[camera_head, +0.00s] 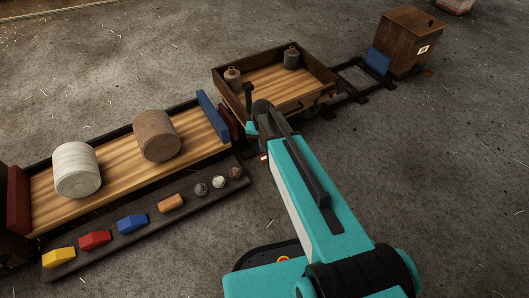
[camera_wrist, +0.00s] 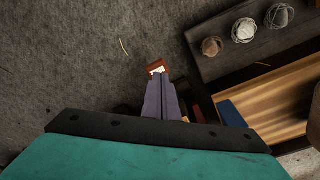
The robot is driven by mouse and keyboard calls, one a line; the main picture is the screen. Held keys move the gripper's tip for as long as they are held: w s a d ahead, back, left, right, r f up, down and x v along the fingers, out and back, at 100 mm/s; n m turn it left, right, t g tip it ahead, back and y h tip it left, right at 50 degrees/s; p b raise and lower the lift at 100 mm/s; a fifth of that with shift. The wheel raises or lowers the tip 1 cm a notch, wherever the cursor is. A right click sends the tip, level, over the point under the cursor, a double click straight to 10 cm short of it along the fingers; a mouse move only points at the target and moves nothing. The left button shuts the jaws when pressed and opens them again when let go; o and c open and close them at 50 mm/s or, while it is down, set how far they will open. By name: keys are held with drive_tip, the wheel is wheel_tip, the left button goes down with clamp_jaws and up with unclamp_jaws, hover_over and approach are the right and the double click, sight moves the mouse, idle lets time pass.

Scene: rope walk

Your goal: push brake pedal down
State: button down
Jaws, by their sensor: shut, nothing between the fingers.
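The brake pedal appears to be the small red-brown block with a white patch (camera_wrist: 155,65) in the wrist view. A small part of it shows low beside the cart in the head view (camera_head: 264,157). My gripper (camera_wrist: 158,78) is shut and empty, with its fingertips at the near edge of the pedal in the wrist view. I cannot tell whether they touch it. In the head view the fingers are mostly hidden behind my arm. The wooden cart (camera_head: 222,80) with two grey bottles stands just beyond my wrist.
A long wooden tray (camera_head: 108,178) with two rope drums lies at the left. A dark shelf (camera_head: 62,271) before it holds coloured blocks and small balls. A wooden box (camera_head: 412,40) stands at the far right end of the track. The floor at right is clear.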

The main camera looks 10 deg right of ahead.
drive_tip(key=shift+s+r, duration=0.15)
drive_tip(key=shift+r, duration=1.05)
drive_tip(key=s+r+n+g+p, duration=0.2)
drive_tip(key=s+r+g+p, duration=0.1)
drive_tip(key=s+p, duration=1)
drive_tip(key=s+d+r+n+g+p, duration=0.1)
drive_tip(key=s+r+g+p, duration=0.2)
drive_tip(key=s+p, duration=0.9)
drive_tip(key=s+r, duration=0.3)
drive_tip(key=s, duration=1)
drive_tip(key=shift+n+g+p, duration=0.3)
drive_tip(key=shift+n+p, duration=0.1)
drive_tip(key=shift+s, duration=0.1)
